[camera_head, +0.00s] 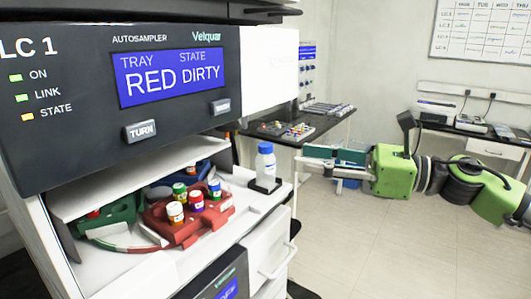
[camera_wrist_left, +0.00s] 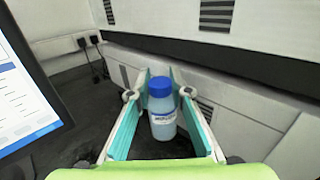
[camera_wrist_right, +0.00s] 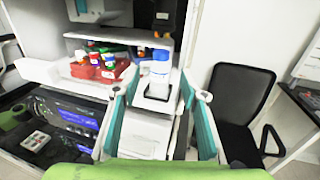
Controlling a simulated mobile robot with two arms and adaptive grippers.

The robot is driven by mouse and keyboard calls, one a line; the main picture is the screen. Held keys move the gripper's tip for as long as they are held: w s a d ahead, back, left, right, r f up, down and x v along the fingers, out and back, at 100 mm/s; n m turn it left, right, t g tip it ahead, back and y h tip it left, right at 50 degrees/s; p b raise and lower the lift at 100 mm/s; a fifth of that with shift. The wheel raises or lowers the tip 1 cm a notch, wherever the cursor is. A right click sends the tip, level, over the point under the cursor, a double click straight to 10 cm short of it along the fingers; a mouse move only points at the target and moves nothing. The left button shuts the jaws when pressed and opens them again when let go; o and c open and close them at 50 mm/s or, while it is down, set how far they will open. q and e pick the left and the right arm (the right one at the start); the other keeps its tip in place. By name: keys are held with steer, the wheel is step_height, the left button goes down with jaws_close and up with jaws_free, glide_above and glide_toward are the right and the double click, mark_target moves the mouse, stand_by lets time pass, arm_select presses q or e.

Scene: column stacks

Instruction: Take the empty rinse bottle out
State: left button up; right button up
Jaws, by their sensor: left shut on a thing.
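A pale bottle with a blue cap (camera_head: 265,164) stands upright on a black holder (camera_head: 265,186) on the white shelf right of the tray. It also shows in the right wrist view (camera_wrist_right: 159,75), beyond and between my right fingers. I cannot tell how full it is. My right gripper (camera_head: 325,160) is open and empty, to the right of the bottle and apart from it. My left gripper (camera_wrist_left: 160,88) shows only in the left wrist view, shut on a second blue-capped bottle (camera_wrist_left: 162,122) with a label and pale blue content.
The red tray section (camera_head: 190,226) holds several capped vials, beside green and blue sections. The autosampler panel (camera_head: 130,80) overhangs the tray and reads RED, DIRTY. A black chair (camera_wrist_right: 240,100) stands right of the cabinet. Behind is a dark side table (camera_head: 310,125) with small items.

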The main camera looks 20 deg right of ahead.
mark_target(264, 151)
arm_select(q)
step_height(264, 151, up, 7)
steer(key=p, duration=0.5)
steer(key=shift+f+p, duration=0.2)
steer(key=shift+p, duration=0.1)
arm_select(e)
steer(key=x, duration=0.4)
steer(key=shift+w+r, duration=0.1)
steer(key=shift+r, duration=0.2)
arm_select(q)
steer(key=shift+r, duration=0.2)
arm_select(e)
steer(key=shift+w+a+f, duration=0.2)
steer(key=shift+a, duration=0.15)
steer(key=p+x, duration=0.4)
steer(key=p, duration=0.1)
steer(key=shift+w+a, duration=0.2)
steer(key=shift+w, duration=0.15)
steer(key=shift+w+a+f, duration=0.15)
steer(key=shift+w+a, duration=0.05)
steer(key=shift+a, duration=0.05)
arm_select(q)
step_height(264, 151, up, 5)
steer(key=shift+f, duration=0.15)
arm_select(e)
steer(key=c, duration=1)
